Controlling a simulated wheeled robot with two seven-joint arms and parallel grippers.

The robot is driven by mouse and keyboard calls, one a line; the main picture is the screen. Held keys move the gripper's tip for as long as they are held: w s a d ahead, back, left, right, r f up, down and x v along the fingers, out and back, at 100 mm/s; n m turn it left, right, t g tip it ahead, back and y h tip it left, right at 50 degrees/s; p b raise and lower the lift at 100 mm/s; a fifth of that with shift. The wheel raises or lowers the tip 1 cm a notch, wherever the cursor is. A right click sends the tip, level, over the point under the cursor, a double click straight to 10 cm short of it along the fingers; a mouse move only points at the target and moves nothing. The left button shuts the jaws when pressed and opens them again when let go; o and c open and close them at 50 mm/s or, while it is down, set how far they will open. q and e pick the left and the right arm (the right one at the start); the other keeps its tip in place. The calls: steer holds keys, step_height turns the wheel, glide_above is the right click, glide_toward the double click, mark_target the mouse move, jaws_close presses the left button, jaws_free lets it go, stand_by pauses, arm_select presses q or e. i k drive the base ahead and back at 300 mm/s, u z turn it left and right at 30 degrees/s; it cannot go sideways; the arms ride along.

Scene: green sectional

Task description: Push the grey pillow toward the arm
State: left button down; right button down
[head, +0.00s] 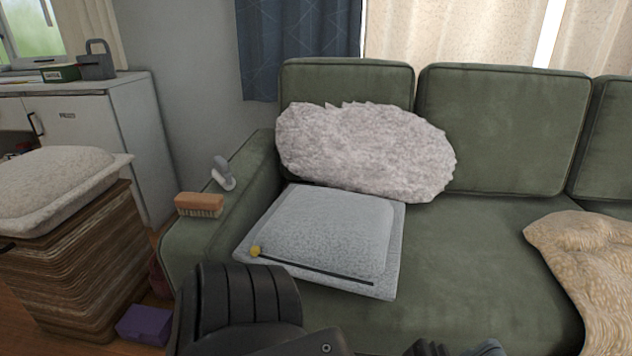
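A flat, square grey pillow (325,230) lies on the seat of the green sofa, close to its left arm (210,238). A thin dark rod with a round yellow end (257,251) lies along its front edge. A fluffy pale grey-pink pillow (365,150) leans on the backrest behind it. My black ribbed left arm crosses the bottom edge, just in front of the grey pillow. Dark parts of what looks like my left gripper (455,349) show at the bottom edge, mostly cut off; its fingers cannot be made out. My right gripper is not in view.
A wooden brush (199,204) and a small grey-white object (222,174) sit on the sofa arm. A tan furry throw (585,265) covers the right of the seat. A brown stand with a cream cushion (55,185) and a purple box (146,324) are at left.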

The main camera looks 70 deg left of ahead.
mark_target(346, 240)
steer(key=z, duration=1.35)
steer(key=k, duration=2.05)
steer(key=u, duration=2.45)
steer(key=i, duration=0.5)
steer(key=z, duration=0.05)
